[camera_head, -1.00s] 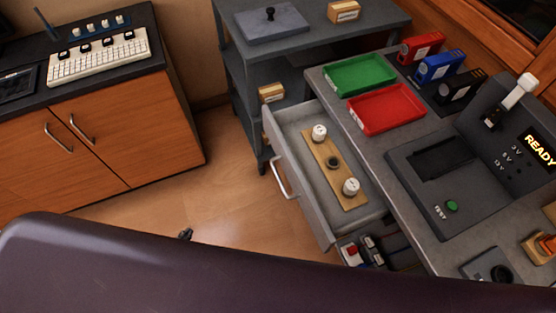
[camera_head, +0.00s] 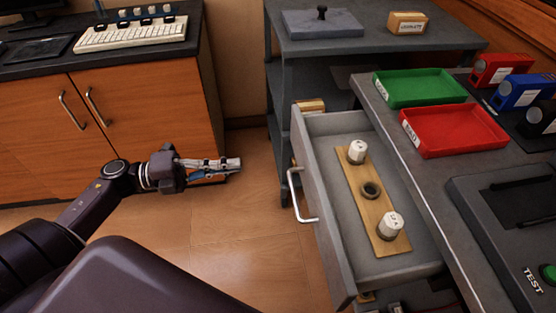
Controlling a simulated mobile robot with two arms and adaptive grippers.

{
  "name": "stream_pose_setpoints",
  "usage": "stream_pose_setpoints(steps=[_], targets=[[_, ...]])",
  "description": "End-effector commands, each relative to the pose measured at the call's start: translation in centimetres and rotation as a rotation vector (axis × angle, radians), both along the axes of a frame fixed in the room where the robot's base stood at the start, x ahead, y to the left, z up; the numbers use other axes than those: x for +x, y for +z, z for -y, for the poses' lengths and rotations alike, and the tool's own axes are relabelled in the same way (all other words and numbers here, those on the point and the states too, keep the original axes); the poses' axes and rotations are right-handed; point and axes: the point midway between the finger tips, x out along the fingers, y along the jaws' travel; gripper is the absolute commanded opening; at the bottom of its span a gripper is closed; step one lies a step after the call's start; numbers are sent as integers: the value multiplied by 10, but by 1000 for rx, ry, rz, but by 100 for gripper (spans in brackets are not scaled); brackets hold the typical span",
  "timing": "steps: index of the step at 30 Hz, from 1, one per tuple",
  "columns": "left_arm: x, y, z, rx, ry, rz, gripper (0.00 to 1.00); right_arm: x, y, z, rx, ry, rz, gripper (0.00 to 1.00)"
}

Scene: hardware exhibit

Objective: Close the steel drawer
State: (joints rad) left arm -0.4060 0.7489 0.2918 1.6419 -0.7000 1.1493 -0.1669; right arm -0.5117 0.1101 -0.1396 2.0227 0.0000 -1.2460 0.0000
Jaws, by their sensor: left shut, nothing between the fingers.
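The steel drawer (camera_head: 335,235) stands open, pulled out to the left from under the grey bench. Its bar handle (camera_head: 296,200) is on the front panel, facing left. Inside lies a wooden strip (camera_head: 362,212) with two white knobs (camera_head: 390,226) and a dark ring between them. My left gripper (camera_head: 238,164) is shut and empty, left of the drawer front and apart from the handle, pointing right. My right gripper is not in view.
A green tray (camera_head: 420,88) and a red tray (camera_head: 455,132) sit on the bench top (camera_head: 415,165). A grey shelf cart (camera_head: 375,45) stands behind the drawer. A wooden cabinet (camera_head: 140,110) is at left. Open floor (camera_head: 235,235) lies between gripper and drawer.

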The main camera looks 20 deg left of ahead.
Motion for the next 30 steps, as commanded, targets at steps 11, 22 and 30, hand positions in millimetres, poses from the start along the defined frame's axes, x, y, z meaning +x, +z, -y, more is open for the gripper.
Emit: stream_pose_setpoints(steps=[11,22,30], targets=[[38,3,55,-5,0,5,0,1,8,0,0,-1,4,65],[73,2,106,-4,4,1,0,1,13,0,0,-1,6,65],[78,1,114,-3,4,-1,0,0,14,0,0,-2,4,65]])
